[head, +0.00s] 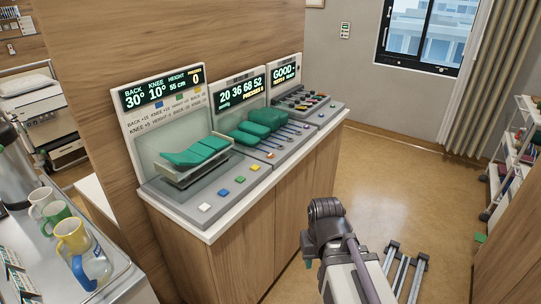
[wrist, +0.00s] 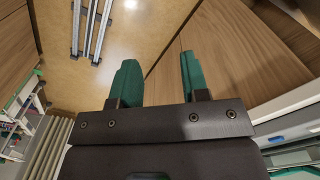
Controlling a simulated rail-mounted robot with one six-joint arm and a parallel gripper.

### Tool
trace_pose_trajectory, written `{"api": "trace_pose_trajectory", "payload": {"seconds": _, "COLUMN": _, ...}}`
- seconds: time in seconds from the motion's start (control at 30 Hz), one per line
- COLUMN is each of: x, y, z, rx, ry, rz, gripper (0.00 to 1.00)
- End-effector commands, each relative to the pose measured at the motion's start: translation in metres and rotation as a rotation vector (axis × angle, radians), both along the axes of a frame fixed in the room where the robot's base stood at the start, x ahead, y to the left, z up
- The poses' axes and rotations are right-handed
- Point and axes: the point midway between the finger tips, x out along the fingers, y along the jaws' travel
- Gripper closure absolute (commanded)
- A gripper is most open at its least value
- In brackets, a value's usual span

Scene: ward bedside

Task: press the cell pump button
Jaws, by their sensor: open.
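The middle console (head: 222,115) on the counter has a display reading 20 36 68 52 and a press counter. Green cells (head: 262,121) of differing heights stand on it, with thin lines running toward its front edge. Small buttons sit along that edge, one of them an orange-red button (head: 270,156); which one works the cell pump I cannot tell. My gripper (wrist: 158,62) is open and empty, its two green fingers apart over the floor. In the head view a green fingertip (head: 308,264) shows in front of the counter, lower and nearer than the consoles, touching nothing.
The left console (head: 160,95) holds a green bed model (head: 195,152) and white, blue, yellow and green buttons. The right console (head: 285,75) reads GOOD. Mugs (head: 72,236) stand on a tray at left. Metal rails (head: 403,270) lie on the floor; a trolley stands far right.

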Motion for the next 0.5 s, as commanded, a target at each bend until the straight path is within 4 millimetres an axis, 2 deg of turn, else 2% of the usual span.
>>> {"api": "trace_pose_trajectory", "payload": {"seconds": 0.07, "x": 0.0, "y": 0.0, "z": 0.0, "rx": 0.0, "ry": 0.0, "rz": 0.0, "gripper": 0.66}}
{"api": "trace_pose_trajectory", "payload": {"seconds": 0.4, "x": 0.0, "y": 0.0, "z": 0.0, "rx": 0.0, "ry": 0.0, "rz": 0.0, "gripper": 0.99}}
{"api": "trace_pose_trajectory", "payload": {"seconds": 0.5, "x": 0.0, "y": 0.0, "z": 0.0, "rx": 0.0, "ry": 0.0, "rz": 0.0, "gripper": 1.0}}
